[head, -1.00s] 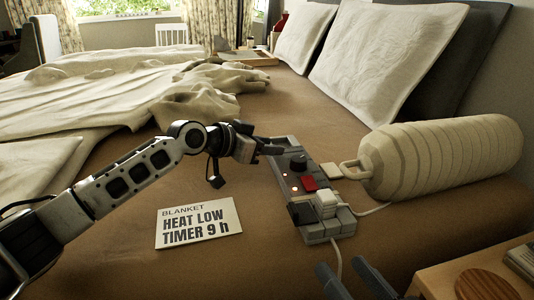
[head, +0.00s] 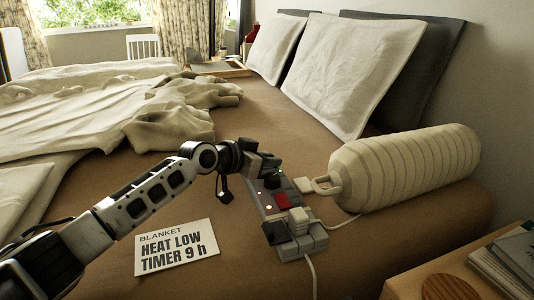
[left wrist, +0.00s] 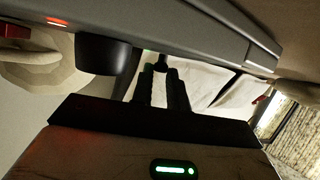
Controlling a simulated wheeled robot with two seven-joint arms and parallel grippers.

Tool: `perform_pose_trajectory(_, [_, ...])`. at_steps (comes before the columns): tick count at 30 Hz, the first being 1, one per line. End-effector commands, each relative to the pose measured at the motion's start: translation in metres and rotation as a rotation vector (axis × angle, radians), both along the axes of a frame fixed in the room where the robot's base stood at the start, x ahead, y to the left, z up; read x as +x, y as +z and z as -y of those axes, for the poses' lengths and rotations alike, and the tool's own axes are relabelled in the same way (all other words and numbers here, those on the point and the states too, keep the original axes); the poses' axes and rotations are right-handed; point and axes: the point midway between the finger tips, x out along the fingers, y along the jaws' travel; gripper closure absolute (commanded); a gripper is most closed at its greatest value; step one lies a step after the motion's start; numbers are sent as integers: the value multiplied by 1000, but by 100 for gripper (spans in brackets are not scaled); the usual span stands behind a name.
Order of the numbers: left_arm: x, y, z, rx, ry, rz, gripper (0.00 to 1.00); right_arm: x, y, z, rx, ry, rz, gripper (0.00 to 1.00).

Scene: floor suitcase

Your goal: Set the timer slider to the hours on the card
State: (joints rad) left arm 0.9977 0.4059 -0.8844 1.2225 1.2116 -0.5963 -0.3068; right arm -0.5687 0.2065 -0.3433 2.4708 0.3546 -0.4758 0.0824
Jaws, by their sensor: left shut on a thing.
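The grey control unit (head: 292,229) lies on the brown bed with a black knob (head: 272,182), a red button (head: 282,202) and small lit lamps. The white card (head: 177,248) beside it reads "BLANKET HEAT LOW TIMER 9 h". My left gripper (head: 268,163) is at the unit's far end, just beyond the knob. In the left wrist view its two fingers (left wrist: 162,88) are shut on a small dark part by the panel, apparently the timer slider's tab; the knob (left wrist: 104,54) is beside it. The gripper hides the slider's scale in the head view. My right gripper is out of view.
A ribbed cream bolster (head: 405,168) lies right of the unit, with a cord near it. A wooden bedside table (head: 415,285) with books stands at the lower right. A rumpled blanket (head: 90,115) covers the far left.

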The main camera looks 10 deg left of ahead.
Motion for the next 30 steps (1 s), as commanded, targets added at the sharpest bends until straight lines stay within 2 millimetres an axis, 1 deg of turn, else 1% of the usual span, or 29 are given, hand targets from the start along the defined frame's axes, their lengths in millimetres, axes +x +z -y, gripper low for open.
perform_pose_trajectory(3, [1, 1, -4, -2, 13, 4, 100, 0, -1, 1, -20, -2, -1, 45])
perform_pose_trajectory(10, [1, 1, -2, -5, 10, 7, 100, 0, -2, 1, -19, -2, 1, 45])
perform_pose_trajectory(11, [1, 1, -2, -5, 10, 7, 76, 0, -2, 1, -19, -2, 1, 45])
perform_pose_trajectory(12, [1, 1, -2, -5, 10, 7, 65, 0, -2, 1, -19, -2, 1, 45])
perform_pose_trajectory(13, [1, 1, -2, -5, 10, 7, 63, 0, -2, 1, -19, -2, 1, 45])
perform_pose_trajectory(23, [-1, 2, -5, -2, 11, 4, 63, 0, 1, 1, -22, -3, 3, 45])
perform_pose_trajectory(26, [-9, 6, -12, -2, 12, 3, 63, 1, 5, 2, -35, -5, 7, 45])
perform_pose_trajectory(30, [-27, 19, -30, -1, 12, 3, 63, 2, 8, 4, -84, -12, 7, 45])
